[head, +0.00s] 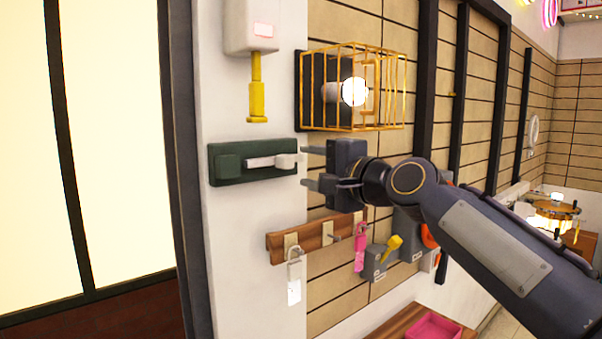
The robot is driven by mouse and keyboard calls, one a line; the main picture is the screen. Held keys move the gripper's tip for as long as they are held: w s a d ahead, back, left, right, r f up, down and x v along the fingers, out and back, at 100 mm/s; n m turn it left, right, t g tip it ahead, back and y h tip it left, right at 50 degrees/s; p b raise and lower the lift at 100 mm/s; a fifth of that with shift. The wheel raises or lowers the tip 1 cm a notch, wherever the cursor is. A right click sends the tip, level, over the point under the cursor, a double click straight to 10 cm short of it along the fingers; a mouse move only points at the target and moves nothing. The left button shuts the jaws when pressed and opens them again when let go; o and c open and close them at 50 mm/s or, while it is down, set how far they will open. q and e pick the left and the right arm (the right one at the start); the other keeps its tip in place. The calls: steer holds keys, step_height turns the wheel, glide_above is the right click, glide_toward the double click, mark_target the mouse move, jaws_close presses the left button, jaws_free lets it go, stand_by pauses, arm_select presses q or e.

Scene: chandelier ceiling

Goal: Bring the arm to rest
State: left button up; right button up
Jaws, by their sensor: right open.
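My right arm (500,240) comes in from the lower right and reaches toward the wall. My right gripper (308,168) is open and empty, with its two fingers apart and pointing left. The fingertips are just right of a dark green wall plate (225,176) with a pale lever (262,161), whose rounded end (288,160) points toward the gap between the fingers. I cannot tell whether a finger touches the lever. My left gripper is not in view.
A yellow wire cage with a lit bulb (355,91) juts out above the gripper. A wooden key rack (275,248) with tags hangs below it. A grey box with a yellow lever (376,268) is beneath the arm. A pink tray (435,327) sits at the bottom.

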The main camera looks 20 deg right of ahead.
steer(key=shift+s, duration=0.15)
stand_by(0.3)
steer(key=s+f+n+g, duration=0.3)
steer(key=s+f+n, duration=0.1)
steer(key=s+f, duration=0.6)
steer(key=s+a+f+n+g+h, duration=0.1)
steer(key=s+f+n+g, duration=0.3)
steer(key=s+f, duration=0.6)
steer(key=s+f+n+g+h, duration=0.1)
steer(key=s+f+n+g, duration=0.3)
steer(key=s+f, duration=0.6)
step_height(320, 180, down, 11)
steer(key=shift+s+a+f, duration=0.1)
steer(key=shift+s+a, duration=0.05)
